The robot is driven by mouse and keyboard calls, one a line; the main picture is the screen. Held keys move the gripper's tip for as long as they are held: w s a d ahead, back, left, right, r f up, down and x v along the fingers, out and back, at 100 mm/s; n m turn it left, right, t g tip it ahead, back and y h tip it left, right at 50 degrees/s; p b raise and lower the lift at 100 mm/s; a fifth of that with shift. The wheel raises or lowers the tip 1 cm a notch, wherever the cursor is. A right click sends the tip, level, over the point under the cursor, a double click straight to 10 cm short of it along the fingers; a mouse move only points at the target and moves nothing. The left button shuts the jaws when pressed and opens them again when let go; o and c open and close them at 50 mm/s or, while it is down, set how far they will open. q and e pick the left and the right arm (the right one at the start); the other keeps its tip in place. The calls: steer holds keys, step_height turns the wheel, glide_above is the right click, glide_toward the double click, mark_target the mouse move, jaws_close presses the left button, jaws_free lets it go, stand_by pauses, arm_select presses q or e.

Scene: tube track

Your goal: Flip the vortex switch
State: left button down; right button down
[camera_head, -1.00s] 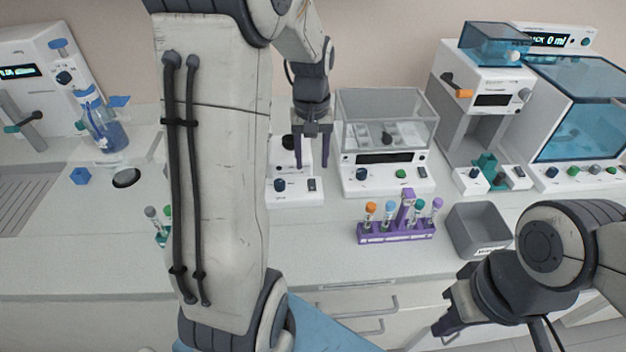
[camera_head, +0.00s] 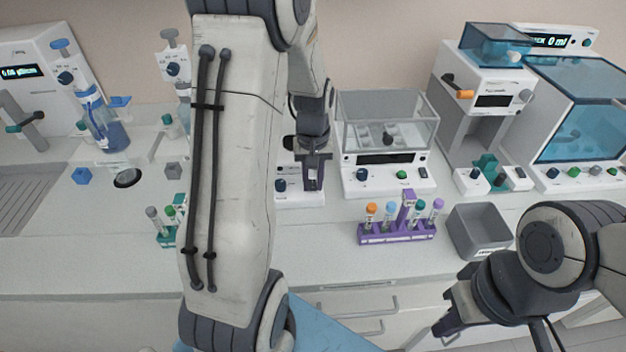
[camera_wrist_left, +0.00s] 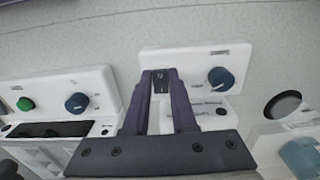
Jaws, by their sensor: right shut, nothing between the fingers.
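The vortex mixer is a low white unit (camera_head: 290,197) partly behind my left arm, with a dark blue knob (camera_head: 281,185). The wrist view shows its front panel (camera_wrist_left: 205,57), the blue knob (camera_wrist_left: 221,79) and a black rocker switch (camera_wrist_left: 161,80). My left gripper (camera_head: 314,184) points down over the right part of the panel. Its two dark purple fingers (camera_wrist_left: 162,90) are apart, with the switch showing between their tips. Whether they touch it I cannot tell. My right gripper (camera_head: 447,322) is shut and empty at the front right, beyond the bench edge.
A white device with a clear cover (camera_head: 385,165) stands right of the mixer. A purple tube rack (camera_head: 397,239) and a grey bin (camera_head: 478,232) stand in front of it. A green rack (camera_head: 168,238) is left of my left arm. The bench front is mostly clear.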

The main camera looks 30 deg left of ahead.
arm_select(q)
steer(key=shift+r+p, duration=0.15)
steer(key=shift+p, duration=0.2)
steer(key=g+p, duration=0.1)
steer(key=p, duration=0.1)
steer(key=g+h+p, duration=0.1)
steer(key=p, duration=0.2)
steer(key=shift+w+a+r+h, duration=0.2)
steer(key=shift+w+a+h, duration=0.1)
steer(key=shift+w, duration=0.1)
steer(key=shift+w+f+g+h+p, duration=0.1)
steer(key=shift+f+g+h+p, duration=0.15)
steer(key=shift+g+p, duration=0.3)
steer(key=c, duration=0.7)
jaws_free()
